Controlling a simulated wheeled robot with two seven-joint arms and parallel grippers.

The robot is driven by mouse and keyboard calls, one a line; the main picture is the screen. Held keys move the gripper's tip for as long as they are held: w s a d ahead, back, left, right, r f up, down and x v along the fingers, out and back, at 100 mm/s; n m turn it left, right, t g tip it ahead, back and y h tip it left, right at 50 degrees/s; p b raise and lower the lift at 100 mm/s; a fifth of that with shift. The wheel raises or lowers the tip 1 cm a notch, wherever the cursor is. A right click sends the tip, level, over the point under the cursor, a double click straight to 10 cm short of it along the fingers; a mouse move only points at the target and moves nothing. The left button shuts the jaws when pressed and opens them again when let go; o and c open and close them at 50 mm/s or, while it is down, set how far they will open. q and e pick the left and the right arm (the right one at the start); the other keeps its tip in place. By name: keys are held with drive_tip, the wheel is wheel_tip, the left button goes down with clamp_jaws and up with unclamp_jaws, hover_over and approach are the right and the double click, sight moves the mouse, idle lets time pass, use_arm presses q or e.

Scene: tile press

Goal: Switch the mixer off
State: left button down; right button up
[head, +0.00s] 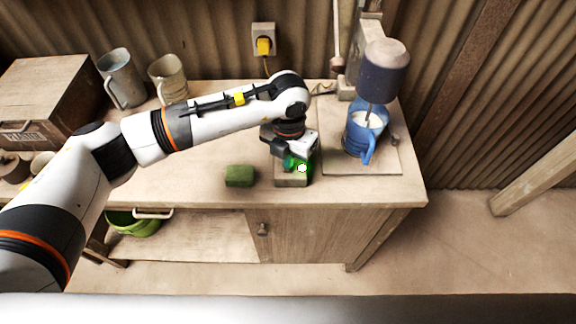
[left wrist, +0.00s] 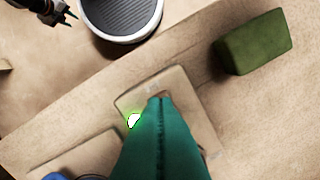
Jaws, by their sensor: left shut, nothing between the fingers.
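The mixer (head: 386,70) has a dark motor head on a stand, and its shaft reaches down into a blue jug (head: 358,136) of pale liquid. A small pale switch box (head: 291,181) lies on the bench left of the jug, with a bright green lamp (head: 302,168) glowing. The box (left wrist: 127,101) and lamp (left wrist: 134,121) also show in the left wrist view. My left gripper (head: 292,165) is over the box, its shut, empty fingers (left wrist: 160,100) pointing at its top. They hide part of the box, and I cannot tell whether they touch it. My right gripper (left wrist: 70,15) seems to show small at the top left.
A green sponge (head: 239,176) lies left of the box. A board (head: 340,168) lies under the jug. Two mugs (head: 122,78) and a wooden box (head: 48,95) stand at the left. A yellow plug (head: 264,46) sits in the wall socket. The bench's front strip is clear.

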use_arm(q)
drive_tip(key=shift+f+b, duration=0.7)
drive_tip(key=shift+f, duration=0.1)
drive_tip(key=shift+r+p, duration=1.7)
drive_tip(key=shift+r, duration=1.9)
